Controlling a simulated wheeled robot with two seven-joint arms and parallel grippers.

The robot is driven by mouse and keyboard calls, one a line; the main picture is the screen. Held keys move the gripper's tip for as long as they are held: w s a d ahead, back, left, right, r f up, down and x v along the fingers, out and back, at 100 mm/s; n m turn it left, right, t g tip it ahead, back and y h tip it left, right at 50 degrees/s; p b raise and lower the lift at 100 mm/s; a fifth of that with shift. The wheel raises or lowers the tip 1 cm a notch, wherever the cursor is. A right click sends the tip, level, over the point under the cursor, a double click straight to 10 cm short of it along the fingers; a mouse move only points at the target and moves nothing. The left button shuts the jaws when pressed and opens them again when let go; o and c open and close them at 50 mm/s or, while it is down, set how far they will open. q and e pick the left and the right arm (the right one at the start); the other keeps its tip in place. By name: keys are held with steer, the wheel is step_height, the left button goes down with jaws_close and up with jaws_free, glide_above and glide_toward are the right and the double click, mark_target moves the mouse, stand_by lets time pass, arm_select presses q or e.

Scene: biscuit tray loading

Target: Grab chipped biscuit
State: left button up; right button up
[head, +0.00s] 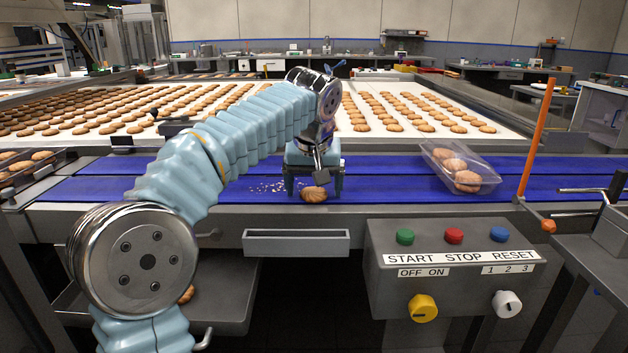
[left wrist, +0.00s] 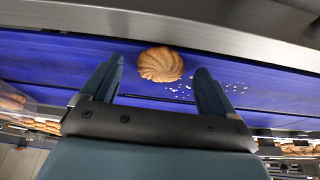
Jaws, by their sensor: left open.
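A biscuit with crumbs beside it (head: 314,194) lies on the near blue belt in the head view. It also shows in the left wrist view (left wrist: 160,65), a ridged round biscuit with one uneven edge. My left gripper (head: 315,190) is above the belt at the biscuit. In the left wrist view its two fingers (left wrist: 155,80) are apart, one on each side, with the biscuit between and slightly beyond the tips. No contact shows. My right gripper is not in view.
A clear tray (head: 485,178) with several biscuits stands on the belt at right. An orange post (head: 537,140) rises at the belt's right. A button box (head: 460,275) and a grey channel (head: 296,242) are at the front. A wide white bed of biscuits (head: 440,110) lies behind.

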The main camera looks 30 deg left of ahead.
arm_select(q)
steer(key=v, duration=1.3)
steer(key=shift+r, duration=0.35)
steer(key=shift+s, duration=0.15)
